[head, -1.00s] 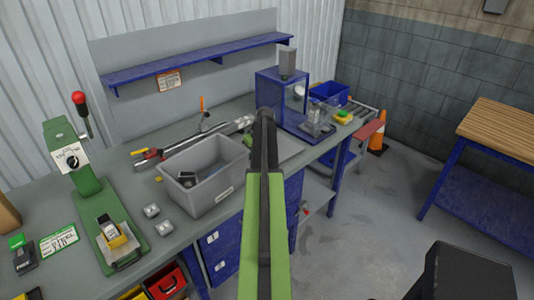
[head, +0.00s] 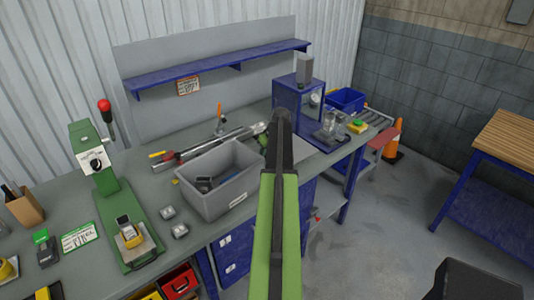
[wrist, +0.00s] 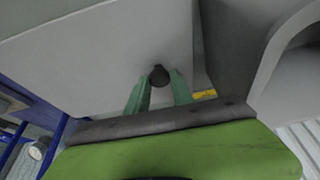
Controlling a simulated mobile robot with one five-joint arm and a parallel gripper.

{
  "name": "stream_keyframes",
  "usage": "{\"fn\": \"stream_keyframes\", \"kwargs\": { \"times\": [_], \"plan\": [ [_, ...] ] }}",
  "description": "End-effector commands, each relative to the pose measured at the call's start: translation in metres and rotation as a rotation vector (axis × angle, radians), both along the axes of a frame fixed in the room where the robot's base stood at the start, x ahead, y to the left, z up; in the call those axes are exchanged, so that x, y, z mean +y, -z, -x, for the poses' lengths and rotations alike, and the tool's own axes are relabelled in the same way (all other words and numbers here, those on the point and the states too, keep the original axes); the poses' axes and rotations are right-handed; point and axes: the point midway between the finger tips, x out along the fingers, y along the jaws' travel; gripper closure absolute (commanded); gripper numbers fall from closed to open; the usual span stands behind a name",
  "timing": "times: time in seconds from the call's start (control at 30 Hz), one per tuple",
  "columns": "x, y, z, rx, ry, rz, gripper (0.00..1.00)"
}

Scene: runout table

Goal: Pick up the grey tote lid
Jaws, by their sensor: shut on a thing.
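The grey tote lid (wrist: 100,60) fills much of the wrist view as a broad flat light-grey panel with a dark round knob (wrist: 159,75). My gripper (wrist: 160,82) has its two green fingers on either side of the knob and is shut on it. In the head view, part of the lid (head: 306,150) shows as a flat grey panel just right of my arm, by the bench's front edge. My arm hides the fingers and the rest of the lid there. I cannot tell whether the lid touches the bench.
An open grey tote (head: 222,196) with small items inside stands just left of my arm. A blue-framed machine (head: 292,100) stands behind the lid. A green press (head: 120,210) is at the left. Open floor (head: 385,235) lies to the right.

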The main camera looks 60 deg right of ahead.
Motion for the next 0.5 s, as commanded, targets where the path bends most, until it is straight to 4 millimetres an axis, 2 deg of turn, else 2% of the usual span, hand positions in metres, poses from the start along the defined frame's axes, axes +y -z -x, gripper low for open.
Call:
{"fn": "stream_keyframes", "kwargs": {
  "times": [0.03, 0.2, 0.4, 0.5],
  "plan": [
    [0.000, -0.016, 0.009, 0.000, 0.002, 0.000, 1.00],
    [0.000, -0.039, 0.050, 0.000, 0.003, 0.000, 1.00],
    [-0.002, -0.064, 0.093, -0.001, 0.002, 0.001, 1.00],
    [-0.003, -0.070, 0.106, -0.001, 0.002, 0.001, 1.00]
  ]
}}
